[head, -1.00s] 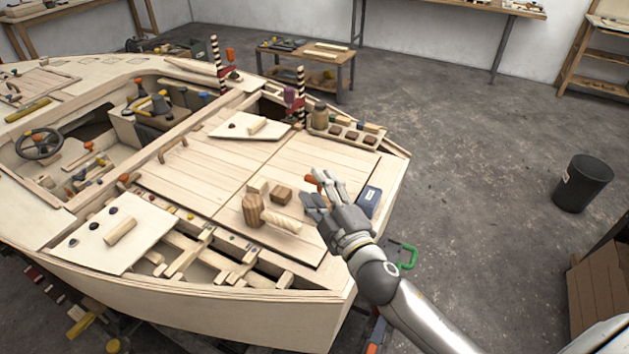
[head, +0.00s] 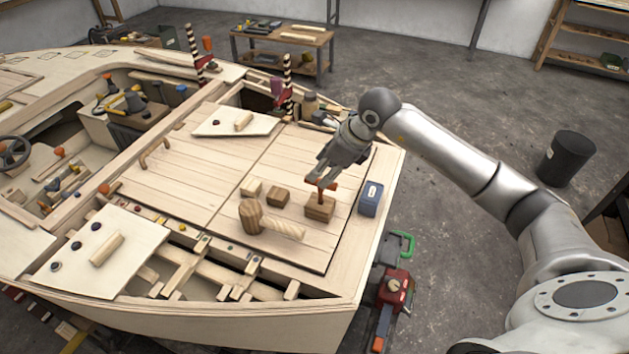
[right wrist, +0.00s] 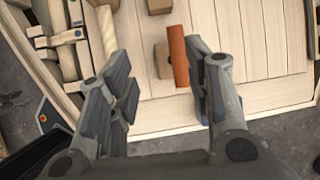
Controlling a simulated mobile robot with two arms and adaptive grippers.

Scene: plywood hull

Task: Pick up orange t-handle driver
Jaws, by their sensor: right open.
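The orange t-handle driver (head: 321,189) stands upright at a small wooden block (head: 320,208) on the plywood deck, its crossbar handle on top. In the right wrist view the orange handle (right wrist: 178,56) lies between the open fingers, much closer to the right-hand finger. The block (right wrist: 163,60) shows behind it. My right gripper (head: 329,170) is open just above and behind the driver in the head view, partly overlapping its handle. I cannot tell whether a finger touches it. My left gripper is not in view.
A blue box (head: 371,199) stands just right of the driver. A wooden mallet (head: 252,215) and another small block (head: 278,197) lie to its left. Bare deck boards (head: 215,180) lie further left. A red tool (head: 393,287) is beyond the hull's edge.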

